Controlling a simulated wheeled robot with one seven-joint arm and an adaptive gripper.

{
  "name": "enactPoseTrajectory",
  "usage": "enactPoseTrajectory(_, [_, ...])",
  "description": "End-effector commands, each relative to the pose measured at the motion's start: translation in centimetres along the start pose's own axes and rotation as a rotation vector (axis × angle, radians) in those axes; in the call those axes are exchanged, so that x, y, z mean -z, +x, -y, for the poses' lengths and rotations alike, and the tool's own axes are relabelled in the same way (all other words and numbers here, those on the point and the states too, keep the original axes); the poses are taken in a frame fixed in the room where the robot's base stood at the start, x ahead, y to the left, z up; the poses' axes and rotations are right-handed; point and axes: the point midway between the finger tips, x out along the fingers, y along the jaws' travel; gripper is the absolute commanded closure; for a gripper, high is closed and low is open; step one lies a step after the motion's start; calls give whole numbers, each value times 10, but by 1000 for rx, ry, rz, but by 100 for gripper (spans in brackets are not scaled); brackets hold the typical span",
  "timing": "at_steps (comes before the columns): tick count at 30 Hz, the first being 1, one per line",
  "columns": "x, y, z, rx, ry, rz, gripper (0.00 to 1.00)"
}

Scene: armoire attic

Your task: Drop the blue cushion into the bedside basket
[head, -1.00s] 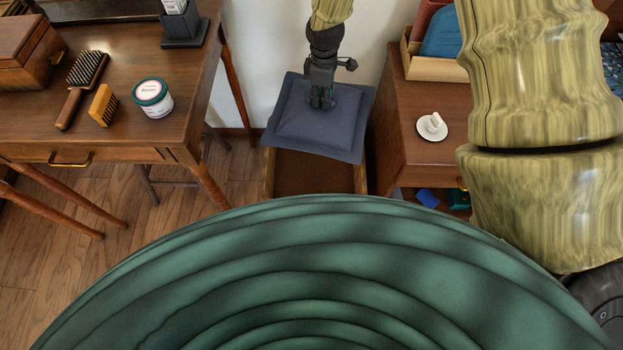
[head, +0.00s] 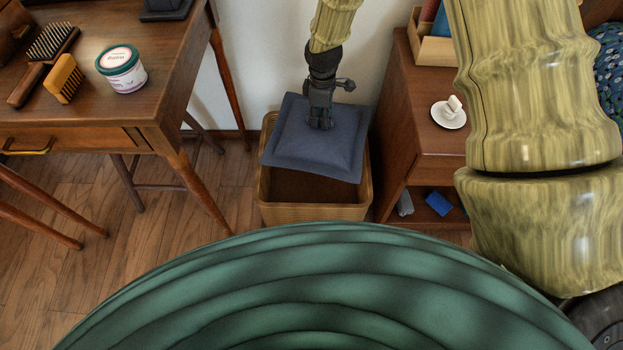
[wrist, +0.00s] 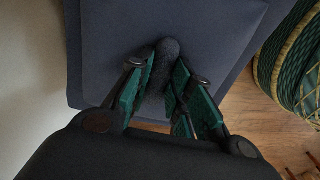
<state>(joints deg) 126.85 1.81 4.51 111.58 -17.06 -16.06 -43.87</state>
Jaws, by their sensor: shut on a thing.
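The blue cushion (head: 338,146) is a dark blue square with a raised middle. My gripper (head: 320,122) is shut on a pinch of its top centre. In the wrist view the cushion (wrist: 200,30) fills the upper middle, and a bunched fold of it sits between the green fingers of my gripper (wrist: 160,85). The bedside basket (head: 310,213) is a light brown woven box on the floor. The cushion hangs over its back part, tilted toward the front, and the brown inside shows in front of it. I cannot tell whether the cushion touches the rim.
A bedside cabinet (head: 400,130) with a white saucer (head: 448,117) stands to the basket's right. A wooden desk (head: 100,110) with brushes and a tub (head: 122,72) stands to the left. The white wall (head: 265,60) is behind. Floor (head: 150,220) shows between desk and basket.

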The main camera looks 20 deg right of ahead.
Motion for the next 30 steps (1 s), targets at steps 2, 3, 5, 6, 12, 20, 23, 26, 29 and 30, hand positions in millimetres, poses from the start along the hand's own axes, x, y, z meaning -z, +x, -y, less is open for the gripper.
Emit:
enactPoseTrajectory(2, [0,5,0,0,0,0,100])
enactPoseTrajectory(3, [0,7,0,0,0,0,100])
enactPoseTrajectory(5, [0,11,0,0,0,0,100])
enactPoseTrajectory(6, [0,14,0,0,0,0,100])
enactPoseTrajectory(12, [0,31,0,0,0,0,100])
enactPoseTrajectory(20, [0,51,0,-1,0,0,100])
enactPoseTrajectory(23, [0,56,0,-1,0,0,100])
enactPoseTrajectory(26, [0,58,0,-1,0,0,100])
enactPoseTrajectory(29, [0,58,0,0,0,0,100])
enactPoseTrajectory(30, [0,57,0,0,0,0,100])
